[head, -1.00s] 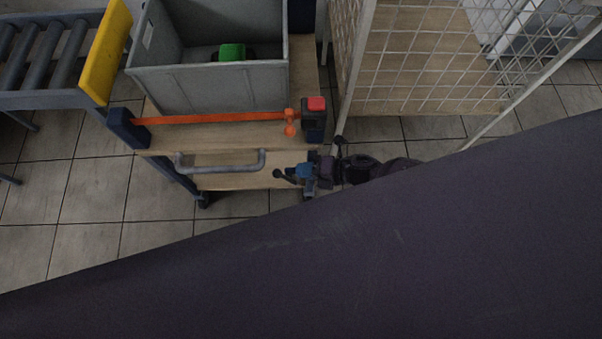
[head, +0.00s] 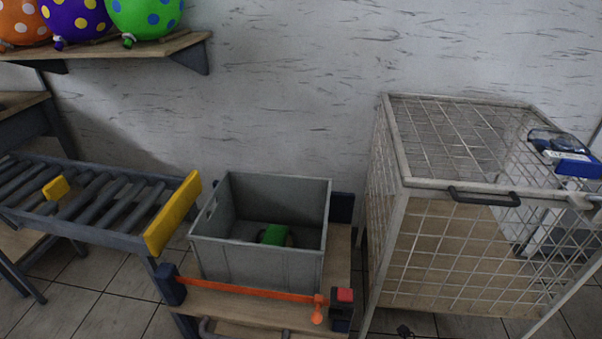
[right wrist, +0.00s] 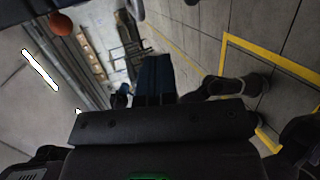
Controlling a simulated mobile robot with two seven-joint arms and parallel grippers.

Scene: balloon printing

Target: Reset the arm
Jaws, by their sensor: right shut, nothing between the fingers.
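My right gripper (right wrist: 155,78) shows in the right wrist view as dark blue fingers pressed together beyond the black wrist housing. It is shut with nothing held. In the head view, only a small dark piece shows at the bottom edge, right of the cart, and I cannot tell whether it is part of my arm. My left gripper is in neither view.
A grey crate (head: 255,268) with a green object (head: 275,235) stands on a wooden cart behind an orange bar (head: 250,291). A roller conveyor (head: 100,205) is at left, a wire cage (head: 400,215) at right. Balloons (head: 145,15) sit on a shelf (head: 120,47).

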